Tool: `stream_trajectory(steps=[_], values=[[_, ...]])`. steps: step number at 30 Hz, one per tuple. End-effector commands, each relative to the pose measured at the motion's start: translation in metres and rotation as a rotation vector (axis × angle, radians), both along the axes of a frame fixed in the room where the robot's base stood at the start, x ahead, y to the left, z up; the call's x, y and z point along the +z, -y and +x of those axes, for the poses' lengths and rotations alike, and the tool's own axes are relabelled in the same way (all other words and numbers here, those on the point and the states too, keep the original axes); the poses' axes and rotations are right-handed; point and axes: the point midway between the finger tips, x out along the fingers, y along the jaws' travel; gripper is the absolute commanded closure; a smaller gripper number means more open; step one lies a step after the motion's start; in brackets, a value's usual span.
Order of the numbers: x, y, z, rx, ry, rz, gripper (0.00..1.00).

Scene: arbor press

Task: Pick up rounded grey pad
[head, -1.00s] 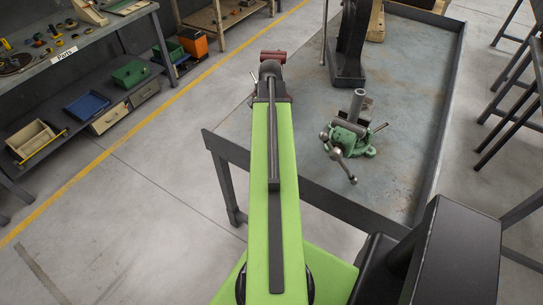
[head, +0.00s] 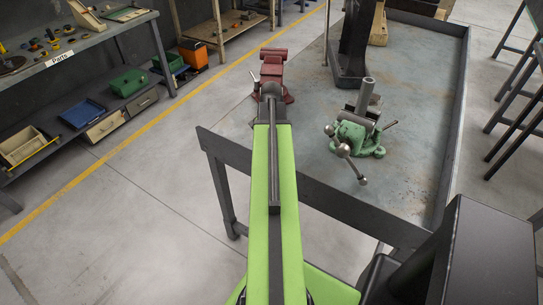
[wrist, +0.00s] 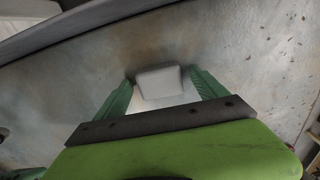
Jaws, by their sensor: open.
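The rounded grey pad (wrist: 159,82) shows in the wrist view as a light grey block with rounded edges, over the worn grey bench top (wrist: 245,65). My gripper (wrist: 163,84) is open, with one green finger on each side of the pad. Gaps show between the pad and both fingers, and I see no contact. The near side of the pad is a pale area, partly cut off by my dark gripper edge. In the head view my green arm reaches over the bench's left side; I cannot make out the pad or the fingers there.
A red vise (head: 272,68) stands just beyond my arm's end. A green vise (head: 357,138) with a protruding handle is to the right, and a dark press column (head: 351,45) is behind. A raised rim (head: 456,105) edges the bench. Parts shelves (head: 95,75) stand at left.

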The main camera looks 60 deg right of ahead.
Motion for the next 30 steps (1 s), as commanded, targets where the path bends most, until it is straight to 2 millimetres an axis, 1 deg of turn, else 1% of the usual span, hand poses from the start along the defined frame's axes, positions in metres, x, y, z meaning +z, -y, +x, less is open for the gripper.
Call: stream_trajectory(steps=[4,5,19,26,30], values=[[0.0021,0.0001,-0.0002,0.000,0.000,0.000,0.18],[0.0022,0.0001,-0.0002,0.000,0.000,0.000,0.21],[0.0021,0.0003,-0.0005,-0.001,0.000,0.000,0.82],[0.0028,0.0004,-0.0006,-0.001,0.000,0.000,0.83],[0.0111,0.0004,-0.0006,-0.001,0.000,0.000,0.83]])
